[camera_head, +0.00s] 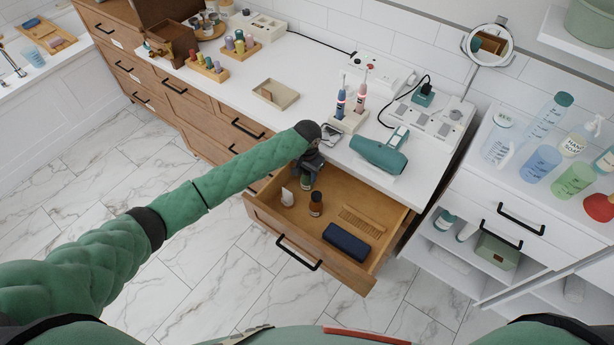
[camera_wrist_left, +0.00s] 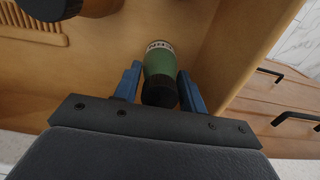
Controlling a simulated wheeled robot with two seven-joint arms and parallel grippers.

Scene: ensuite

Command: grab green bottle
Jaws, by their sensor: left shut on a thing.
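The green bottle (camera_wrist_left: 160,63), with a black cap and a white label band, stands between the blue fingers of my left gripper (camera_wrist_left: 160,84) in the left wrist view. My left gripper is shut on it. In the head view my left gripper (camera_head: 308,165) reaches down into the open drawer (camera_head: 270,226), and the green bottle (camera_head: 306,182) shows small beneath it, partly hidden. My right gripper is not in view.
The drawer also holds a brown bottle (camera_head: 316,204), a small white item (camera_head: 287,197), a wooden comb (camera_head: 362,221) and a dark blue case (camera_head: 346,242). The floor before the drawer is clear.

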